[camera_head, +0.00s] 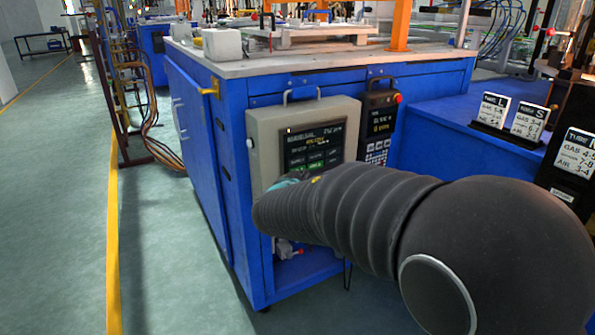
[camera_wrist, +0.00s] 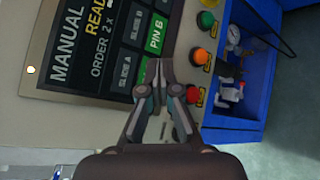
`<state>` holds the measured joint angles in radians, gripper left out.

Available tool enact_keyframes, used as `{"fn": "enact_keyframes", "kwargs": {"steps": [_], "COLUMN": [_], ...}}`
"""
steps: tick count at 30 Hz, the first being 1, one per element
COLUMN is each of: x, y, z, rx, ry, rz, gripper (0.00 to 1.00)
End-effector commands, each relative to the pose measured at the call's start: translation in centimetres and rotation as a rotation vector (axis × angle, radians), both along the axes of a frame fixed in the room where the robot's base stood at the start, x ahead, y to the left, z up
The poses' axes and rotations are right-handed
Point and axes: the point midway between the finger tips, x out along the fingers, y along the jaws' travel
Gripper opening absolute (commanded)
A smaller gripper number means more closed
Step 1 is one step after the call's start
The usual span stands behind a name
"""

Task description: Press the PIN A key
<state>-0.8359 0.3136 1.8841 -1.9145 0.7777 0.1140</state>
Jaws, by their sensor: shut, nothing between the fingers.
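The control panel screen (camera_head: 312,148) is lit on a beige box on the front of the blue bench. In the wrist view, the turned screen (camera_wrist: 90,45) reads MANUAL, READY and ORDER 2 x. The dark SLIDE A key (camera_wrist: 124,72) and the green PIN B key (camera_wrist: 156,33) show there. A green key patch (camera_wrist: 149,70) beside SLIDE A is mostly behind my fingertips, its label hidden. My gripper (camera_wrist: 160,66) is shut and empty, its tips in front of that patch. I cannot tell if they touch. In the head view my arm hides the lower panel.
Green, orange and red buttons (camera_wrist: 193,95) line the panel edge close to my fingers. A second keypad unit (camera_head: 378,125) hangs to the right. Panel cards L and S (camera_head: 510,115) stand on a blue surface further right. The floor at left is clear.

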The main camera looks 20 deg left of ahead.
Motion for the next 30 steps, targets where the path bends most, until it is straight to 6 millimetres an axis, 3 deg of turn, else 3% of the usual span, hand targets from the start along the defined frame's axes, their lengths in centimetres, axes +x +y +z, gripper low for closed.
{"fn": "enact_keyframes", "kwargs": {"steps": [30], "x": [0.57], "y": [0.69], "z": [0.01], "rx": [0.000], "ry": [0.000], "rz": [0.000], "gripper": [0.00]}}
